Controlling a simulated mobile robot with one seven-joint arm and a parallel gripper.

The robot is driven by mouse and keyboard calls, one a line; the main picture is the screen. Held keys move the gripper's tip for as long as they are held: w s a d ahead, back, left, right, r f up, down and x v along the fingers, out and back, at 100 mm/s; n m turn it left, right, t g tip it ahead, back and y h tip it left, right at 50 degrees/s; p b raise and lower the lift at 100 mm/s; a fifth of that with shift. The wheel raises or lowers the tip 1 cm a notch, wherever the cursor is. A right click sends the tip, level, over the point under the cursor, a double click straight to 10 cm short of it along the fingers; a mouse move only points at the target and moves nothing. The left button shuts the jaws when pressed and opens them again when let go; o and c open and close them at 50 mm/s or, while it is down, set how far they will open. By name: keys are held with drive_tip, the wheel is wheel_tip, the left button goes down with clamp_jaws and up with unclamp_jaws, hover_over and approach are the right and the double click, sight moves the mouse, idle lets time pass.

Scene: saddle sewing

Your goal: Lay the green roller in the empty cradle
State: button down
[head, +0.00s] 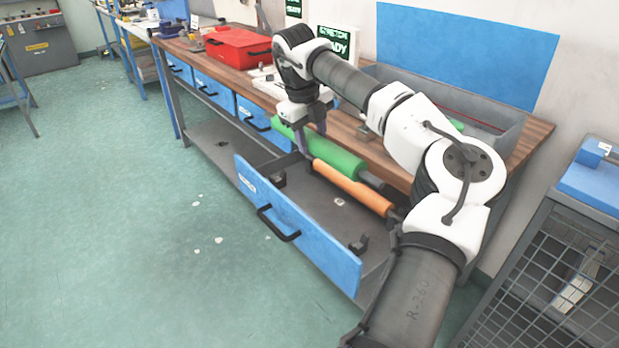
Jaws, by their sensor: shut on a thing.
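The green roller (338,157) is held by my gripper (311,141) near its left part, above the rear of the open drawer (315,208). Its dark shaft end points down to the right. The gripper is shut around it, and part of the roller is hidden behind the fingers. An orange roller (352,187) lies in the drawer, below and in front of the green one. The empty cradle shows as two dark brackets, one at the drawer's left (279,179) and one at its right (358,243), close behind the blue front.
A wooden workbench (358,133) runs behind the drawer, with a red toolbox (238,48) and a long grey bin (500,138) on top. A wire-mesh cabinet (545,255) stands at the right. The floor in front is open, with a few pale scraps.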

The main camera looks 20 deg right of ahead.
wheel_tip(320, 180, down, 18)
drive_tip(key=shift+f+p, duration=0.25)
drive_tip(key=shift+p, duration=0.65)
drive_tip(key=shift+f, duration=0.15)
drive_tip(key=c, duration=0.8)
unclamp_jaws()
drive_tip(key=shift+c, duration=0.2)
